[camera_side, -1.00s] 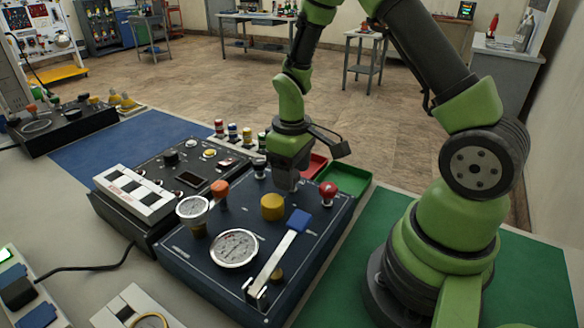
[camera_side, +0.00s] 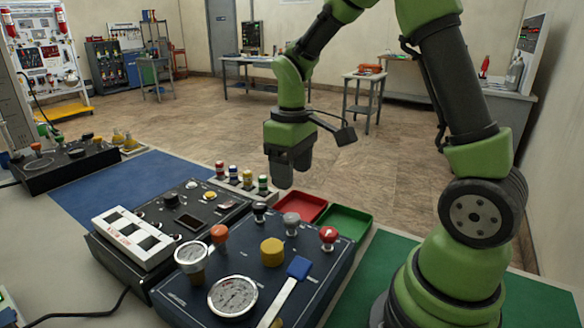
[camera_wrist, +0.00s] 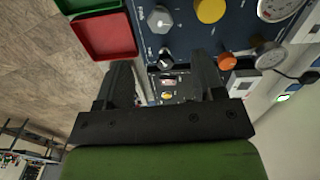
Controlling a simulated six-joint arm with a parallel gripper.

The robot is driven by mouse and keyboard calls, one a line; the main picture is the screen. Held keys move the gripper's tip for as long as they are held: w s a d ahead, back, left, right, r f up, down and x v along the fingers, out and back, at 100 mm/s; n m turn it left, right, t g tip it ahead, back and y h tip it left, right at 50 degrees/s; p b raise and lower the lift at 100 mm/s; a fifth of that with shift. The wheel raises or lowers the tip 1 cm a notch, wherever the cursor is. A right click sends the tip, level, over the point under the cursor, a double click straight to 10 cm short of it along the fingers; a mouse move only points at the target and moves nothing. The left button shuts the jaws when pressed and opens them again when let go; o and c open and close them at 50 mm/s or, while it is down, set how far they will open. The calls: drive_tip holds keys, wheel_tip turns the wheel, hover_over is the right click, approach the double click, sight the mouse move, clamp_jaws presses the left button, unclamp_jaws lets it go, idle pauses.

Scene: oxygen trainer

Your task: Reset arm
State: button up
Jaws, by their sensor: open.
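My gripper (camera_side: 287,172) hangs above the dark blue panel (camera_side: 318,268) in the side view, clear of its knobs. In the wrist view my gripper (camera_wrist: 163,72) has its two fingers apart with nothing held between them. A grey knob (camera_side: 291,222) stands upright below it on the panel and also shows in the wrist view (camera_wrist: 160,20). A red knob (camera_side: 328,237), a yellow knob (camera_side: 272,252), an orange knob (camera_side: 219,236) and a black knob (camera_side: 260,211) stand around it.
Two gauges, one large (camera_side: 232,296) and one smaller (camera_side: 190,255), and a blue-ended lever (camera_side: 299,268) are on the panel. A red tray (camera_side: 300,207) and a green tray (camera_side: 345,222) lie behind it. A black box (camera_side: 180,215) stands left. The air around my gripper is clear.

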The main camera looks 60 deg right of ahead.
drive_tip(key=s+a+r+m+t+y, duration=0.2)
drive_tip(key=s+a+r+m+t, duration=0.2)
drive_tip(key=s+a+r+t, duration=0.3)
drive_tip(key=s+a+r, duration=0.2)
drive_tip(key=s+r, duration=0.3)
drive_tip(key=s, duration=0.1)
drive_tip(key=shift+s+r+m, duration=0.25)
drive_tip(key=shift+s+m, duration=0.05)
drive_tip(key=shift+m, duration=0.1)
